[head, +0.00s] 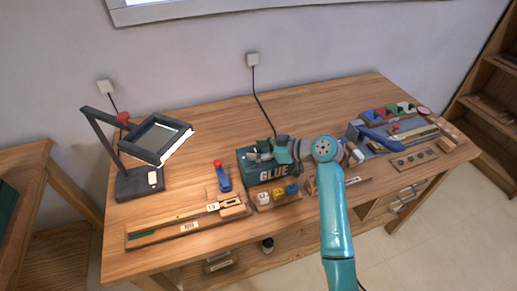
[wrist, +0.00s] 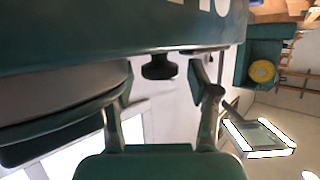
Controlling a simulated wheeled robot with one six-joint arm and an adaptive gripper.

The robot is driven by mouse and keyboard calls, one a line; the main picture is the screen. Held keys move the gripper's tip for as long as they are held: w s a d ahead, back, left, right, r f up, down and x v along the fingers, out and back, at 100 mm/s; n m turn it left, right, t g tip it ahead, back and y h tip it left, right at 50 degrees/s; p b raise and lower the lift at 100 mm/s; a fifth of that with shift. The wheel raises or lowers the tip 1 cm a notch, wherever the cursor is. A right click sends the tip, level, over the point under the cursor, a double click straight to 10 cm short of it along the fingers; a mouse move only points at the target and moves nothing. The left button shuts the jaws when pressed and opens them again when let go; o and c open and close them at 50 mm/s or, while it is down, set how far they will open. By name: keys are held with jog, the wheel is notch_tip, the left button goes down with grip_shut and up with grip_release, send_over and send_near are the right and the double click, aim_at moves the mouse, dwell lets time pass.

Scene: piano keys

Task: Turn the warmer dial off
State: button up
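The green glue warmer (head: 272,178), lettered GLUE, stands mid-table in the head view. Its green face fills the top of the wrist view (wrist: 90,35). A dark dial (wrist: 158,67) sticks out from the lower edge of that face. My gripper (wrist: 163,82) is open, one finger on each side of the dial. A gap shows between the dial and each finger, so I see no contact. In the head view my gripper (head: 262,153) is over the warmer's top, and the dial cannot be made out there. Which way the dial points is unclear.
A dark lamp (head: 142,182) with a square lit head stands at the left. A block with white, yellow and blue pieces (head: 278,194) lies in front of the warmer. A long wooden tray (head: 160,235) is front left. A tool tray (head: 370,153) is at the right.

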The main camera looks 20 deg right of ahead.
aim_at(259, 150)
jog(key=shift+r, duration=0.1)
notch_tip(259, 150, up, 10)
dwell(0.6)
dwell(0.4)
